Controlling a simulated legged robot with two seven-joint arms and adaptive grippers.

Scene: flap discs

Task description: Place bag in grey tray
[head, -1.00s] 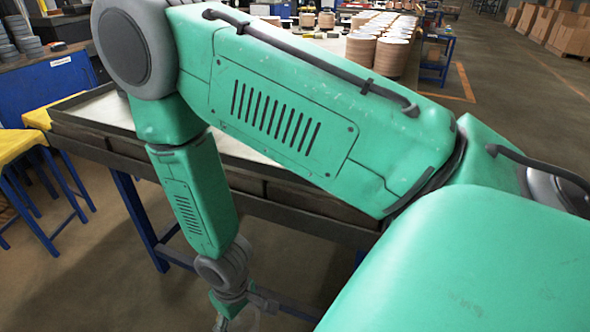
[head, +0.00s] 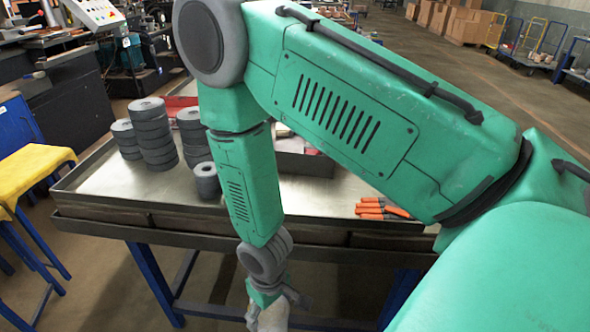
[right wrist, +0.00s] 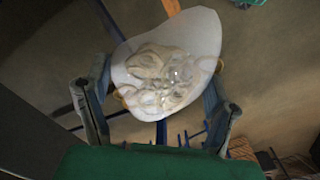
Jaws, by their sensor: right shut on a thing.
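My right gripper (head: 272,300) hangs low in front of the table's front edge in the head view, pointing down. It is shut on a whitish, translucent bag (head: 273,318), which the lower picture edge cuts off. My left gripper is not in view.
The metal-topped table (head: 130,185) has a raised dark rim. Stacks of grey discs (head: 152,130) stand at its left, and a single short stack (head: 206,180) nearer. Orange-handled tools (head: 382,208) lie at right.

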